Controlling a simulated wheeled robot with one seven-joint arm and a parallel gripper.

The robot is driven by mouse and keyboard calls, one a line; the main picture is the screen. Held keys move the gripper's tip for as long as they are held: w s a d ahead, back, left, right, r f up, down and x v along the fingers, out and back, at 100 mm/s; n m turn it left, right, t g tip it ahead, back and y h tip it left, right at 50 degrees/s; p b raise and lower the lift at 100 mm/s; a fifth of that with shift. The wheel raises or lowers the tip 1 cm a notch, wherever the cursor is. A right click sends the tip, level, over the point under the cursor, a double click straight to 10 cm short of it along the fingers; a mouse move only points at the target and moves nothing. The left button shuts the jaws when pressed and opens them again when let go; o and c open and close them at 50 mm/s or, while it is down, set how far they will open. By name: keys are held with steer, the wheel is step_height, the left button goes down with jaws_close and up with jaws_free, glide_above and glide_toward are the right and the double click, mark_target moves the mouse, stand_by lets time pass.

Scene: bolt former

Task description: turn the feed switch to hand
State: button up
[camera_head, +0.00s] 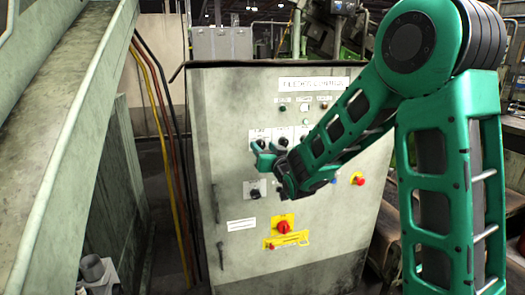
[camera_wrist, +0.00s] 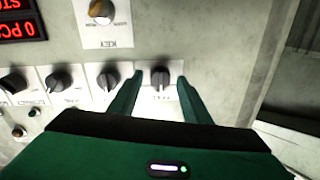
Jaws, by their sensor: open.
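My gripper (camera_head: 262,153) is at the left part of the grey control cabinet's front, close to the upper row of switches. In the wrist view my gripper (camera_wrist: 159,79) is open, with one finger on either side of a black rotary knob (camera_wrist: 160,75) at the right end of a row. The knob sits on a white plate whose small label I cannot read for sure. I cannot tell whether the fingers touch it. Which switch is the feed switch cannot be read clearly.
More black knobs (camera_wrist: 58,78) stand close beside it in the wrist view, with a key switch (camera_wrist: 101,12) and red displays (camera_wrist: 16,28). The cabinet (camera_head: 225,100) also bears a red rotary switch on yellow (camera_head: 283,227) and a red button (camera_head: 359,180). A sloping beam (camera_head: 70,110) stands left.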

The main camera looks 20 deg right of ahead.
steer(key=c, duration=1)
steer(key=shift+c, duration=0.2)
steer(key=shift+n, duration=0.4)
steer(key=n, duration=0.4)
steer(key=shift+a+n+g, duration=0.1)
steer(key=shift+n+g, duration=0.2)
steer(key=shift+n, duration=1.7)
steer(key=shift+h, duration=0.3)
